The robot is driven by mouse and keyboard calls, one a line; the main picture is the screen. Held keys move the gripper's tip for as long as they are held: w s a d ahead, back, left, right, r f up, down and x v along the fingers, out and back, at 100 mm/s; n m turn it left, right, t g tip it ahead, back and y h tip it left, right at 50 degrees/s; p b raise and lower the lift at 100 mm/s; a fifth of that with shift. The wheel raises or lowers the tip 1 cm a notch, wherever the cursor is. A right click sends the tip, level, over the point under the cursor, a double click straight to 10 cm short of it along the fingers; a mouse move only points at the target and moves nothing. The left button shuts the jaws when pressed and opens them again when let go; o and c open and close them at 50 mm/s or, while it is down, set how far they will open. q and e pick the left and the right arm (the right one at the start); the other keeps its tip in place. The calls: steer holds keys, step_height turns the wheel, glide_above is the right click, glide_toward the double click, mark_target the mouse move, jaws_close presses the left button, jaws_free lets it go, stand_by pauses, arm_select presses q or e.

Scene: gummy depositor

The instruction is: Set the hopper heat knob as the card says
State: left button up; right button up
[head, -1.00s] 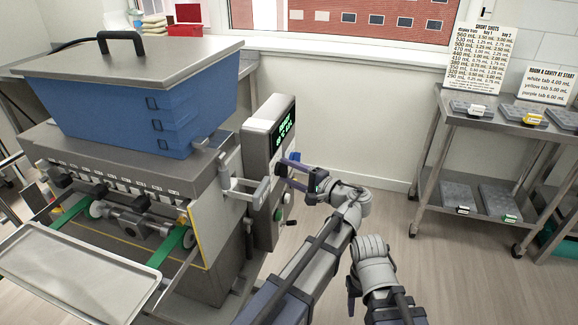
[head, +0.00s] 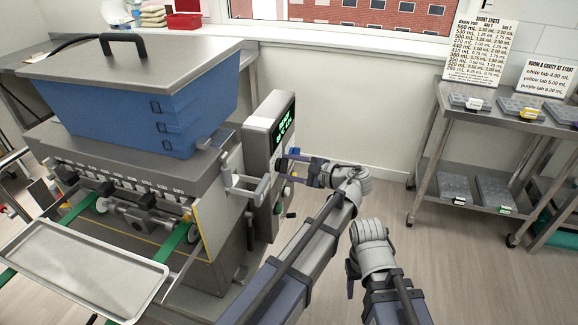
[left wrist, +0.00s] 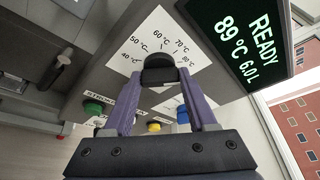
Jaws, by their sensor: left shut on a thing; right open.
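The black heat knob (left wrist: 160,70) sits on a white dial plate (left wrist: 150,42) marked from 40 to 80 °C in the left wrist view. My left gripper (left wrist: 161,84) has its purple fingers on both sides of the knob and is shut on it. I cannot tell exactly where the knob points. The display (left wrist: 240,42) beside it reads READY, 89 °C and 6.0 L. In the head view my left gripper (head: 292,168) is at the control box (head: 258,150), and the knob is hidden there. My right gripper (head: 352,272) is open and low on the right, away from the machine.
Green (left wrist: 93,107), yellow (left wrist: 154,126) and blue (left wrist: 182,114) buttons lie close to my left fingers. The blue hopper (head: 140,112) and a metal tray (head: 85,268) are on the left. A cart (head: 470,120) with molds and two printed cards (head: 480,52) stands right.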

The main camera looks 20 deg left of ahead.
stand_by(0.3)
arm_select(q)
steer(key=o, duration=1.4)
steer(key=shift+c, duration=0.2)
arm_select(e)
steer(key=shift+r, duration=0.1)
